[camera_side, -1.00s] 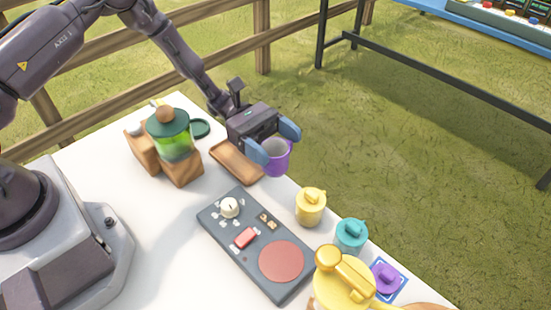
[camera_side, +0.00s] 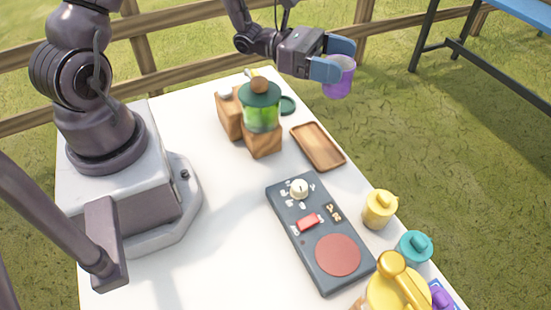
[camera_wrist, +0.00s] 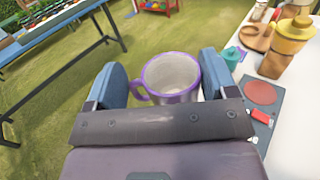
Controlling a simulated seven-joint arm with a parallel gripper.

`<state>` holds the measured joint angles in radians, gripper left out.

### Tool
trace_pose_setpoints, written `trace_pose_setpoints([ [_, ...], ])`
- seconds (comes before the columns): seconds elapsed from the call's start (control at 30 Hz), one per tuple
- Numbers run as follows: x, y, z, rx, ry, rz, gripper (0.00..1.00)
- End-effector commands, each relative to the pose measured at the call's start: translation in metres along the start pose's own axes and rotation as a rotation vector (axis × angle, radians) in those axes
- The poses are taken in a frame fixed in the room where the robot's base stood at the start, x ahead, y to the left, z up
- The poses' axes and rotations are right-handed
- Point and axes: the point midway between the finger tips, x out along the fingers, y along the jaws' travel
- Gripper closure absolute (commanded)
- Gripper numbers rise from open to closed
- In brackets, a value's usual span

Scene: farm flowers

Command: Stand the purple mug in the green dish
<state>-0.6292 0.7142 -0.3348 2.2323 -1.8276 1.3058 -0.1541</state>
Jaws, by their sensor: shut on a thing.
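The purple mug (camera_side: 339,80) is upright between the blue fingers of my gripper (camera_side: 333,58), which is shut on it. It hangs in the air past the table's far right edge, over the grass in the picture. In the wrist view the mug (camera_wrist: 172,76) shows its open, pale inside, with its handle to the left; my gripper's fingers (camera_wrist: 163,82) are on either side. The green dish (camera_side: 289,105) is a small dark-green round on the table's back part, partly hidden by the green blender. The mug is to the right of it in the side view.
The green blender (camera_side: 261,113) on a wooden block stands before the dish. A wooden tray (camera_side: 318,147) lies right of it. A control panel (camera_side: 320,234), a yellow pot (camera_side: 379,209) and a teal pot (camera_side: 414,248) stand nearer. White table (camera_side: 225,210) is bare at left.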

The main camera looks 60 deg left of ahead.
Motion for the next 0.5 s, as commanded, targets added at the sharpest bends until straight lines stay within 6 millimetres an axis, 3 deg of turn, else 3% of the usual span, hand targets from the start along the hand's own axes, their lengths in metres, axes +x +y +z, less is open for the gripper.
trace_pose_setpoints([
  [0.1,0.037,-0.046,-0.007,-0.006,0.005,-0.079,0.48],
  [0.2,0.054,-0.089,-0.024,-0.008,0.009,-0.185,0.48],
  [0.33,0.061,-0.145,-0.049,-0.010,0.012,-0.323,0.48],
  [0.5,0.054,-0.218,-0.079,-0.008,0.011,-0.499,0.48],
])
